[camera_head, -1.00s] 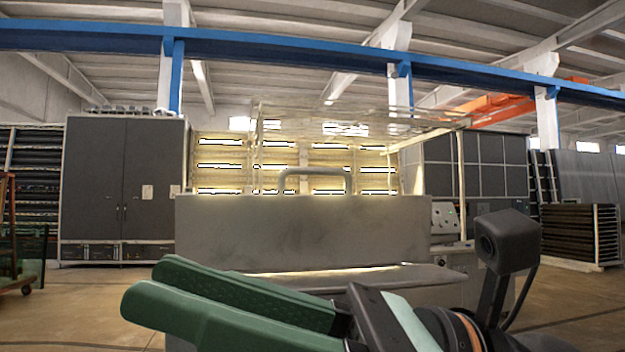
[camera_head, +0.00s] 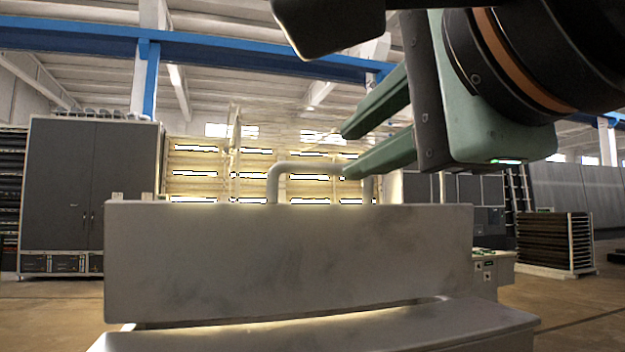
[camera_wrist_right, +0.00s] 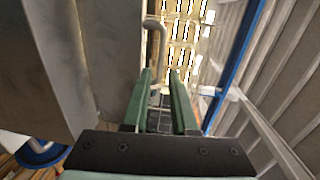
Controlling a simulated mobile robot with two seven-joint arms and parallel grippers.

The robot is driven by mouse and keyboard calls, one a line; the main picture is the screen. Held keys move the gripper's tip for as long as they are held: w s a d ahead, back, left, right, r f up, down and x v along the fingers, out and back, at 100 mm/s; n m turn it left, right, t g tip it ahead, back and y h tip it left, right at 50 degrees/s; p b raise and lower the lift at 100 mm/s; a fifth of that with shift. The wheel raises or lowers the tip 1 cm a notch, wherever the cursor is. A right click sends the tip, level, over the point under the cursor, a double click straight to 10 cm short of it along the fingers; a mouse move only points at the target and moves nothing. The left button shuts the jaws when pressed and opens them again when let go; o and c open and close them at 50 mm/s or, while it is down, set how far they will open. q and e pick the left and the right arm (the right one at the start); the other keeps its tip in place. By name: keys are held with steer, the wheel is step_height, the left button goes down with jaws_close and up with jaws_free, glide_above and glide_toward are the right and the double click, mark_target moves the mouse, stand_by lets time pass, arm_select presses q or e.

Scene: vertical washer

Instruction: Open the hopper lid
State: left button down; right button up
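A grey metal panel (camera_head: 285,260) of the washer stands upright in front of me. A pale grey bent tube handle (camera_head: 318,167) rises above its top edge; I cannot tell just where it is fixed. My right gripper (camera_head: 346,152) comes in from the upper right, its two green fingers apart and pointing left at the handle's right side. In the right wrist view the handle (camera_wrist_right: 154,38) shows just beyond the open fingertips (camera_wrist_right: 162,75), with nothing held between them.
A lower grey panel (camera_head: 330,335) slopes toward me under a bright narrow gap. A control box (camera_head: 492,270) is at right. A dark cabinet (camera_head: 90,195) stands back left and a rack (camera_head: 553,243) back right. Open floor lies on both sides.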

mark_target(323, 172)
steer(key=p+x, duration=0.3)
steer(key=x, duration=0.9)
steer(key=shift+w, duration=0.1)
jaws_close()
stand_by(1.1)
